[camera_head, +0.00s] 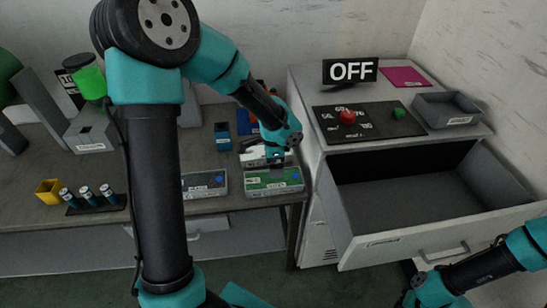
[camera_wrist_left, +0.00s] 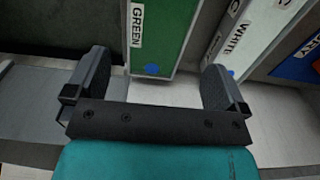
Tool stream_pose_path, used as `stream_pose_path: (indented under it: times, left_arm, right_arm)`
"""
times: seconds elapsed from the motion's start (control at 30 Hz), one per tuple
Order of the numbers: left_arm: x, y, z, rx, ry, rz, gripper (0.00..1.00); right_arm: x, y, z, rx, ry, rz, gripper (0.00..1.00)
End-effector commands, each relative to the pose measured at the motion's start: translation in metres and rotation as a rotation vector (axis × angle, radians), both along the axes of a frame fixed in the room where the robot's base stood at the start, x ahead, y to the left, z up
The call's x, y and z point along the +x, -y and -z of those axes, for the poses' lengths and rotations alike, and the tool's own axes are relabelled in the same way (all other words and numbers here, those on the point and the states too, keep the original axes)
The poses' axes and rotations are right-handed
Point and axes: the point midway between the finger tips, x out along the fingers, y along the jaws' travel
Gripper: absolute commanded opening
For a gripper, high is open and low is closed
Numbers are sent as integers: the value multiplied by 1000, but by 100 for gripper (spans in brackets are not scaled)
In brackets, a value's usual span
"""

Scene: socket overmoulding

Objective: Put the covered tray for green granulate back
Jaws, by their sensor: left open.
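The green-topped tray (camera_head: 273,182) sits at the right end of the bench, beside the grey cabinet. It also shows in the left wrist view with a GREEN label and a blue dot (camera_wrist_left: 168,38). My left gripper (camera_head: 264,157) is over the bench at this tray. In the left wrist view its two fingers (camera_wrist_left: 155,78) are open, with the near end of the green tray between them and gaps on both sides. I cannot tell how high the fingers are. My right arm shows at the bottom right, but its gripper fingers are not visible.
A grey tray (camera_head: 204,184) stands left of the green one. A WHITE-labelled tray (camera_wrist_left: 238,42) lies close to the right finger. The cabinet's drawer (camera_head: 400,205) is open and empty. An OFF sign (camera_head: 350,70), a control panel (camera_head: 362,122) and a grey box (camera_head: 447,108) are on top.

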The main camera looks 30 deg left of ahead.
Motion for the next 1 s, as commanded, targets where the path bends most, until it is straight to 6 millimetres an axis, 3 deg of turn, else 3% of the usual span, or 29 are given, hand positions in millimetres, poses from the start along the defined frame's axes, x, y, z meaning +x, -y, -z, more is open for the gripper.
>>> stream_pose_path:
  times: [0.23,0.83,1.0]
  left_arm:
    - [0,0,-13,-1,-2,-1,100]
    - [0,0,-12,-1,-2,-1,100]
    - [-7,12,-4,-44,-9,-52,100]
  right_arm:
    - [0,0,0,0,0,0,0]
    - [0,0,0,0,0,0,0]
    - [0,0,0,0,0,0,0]
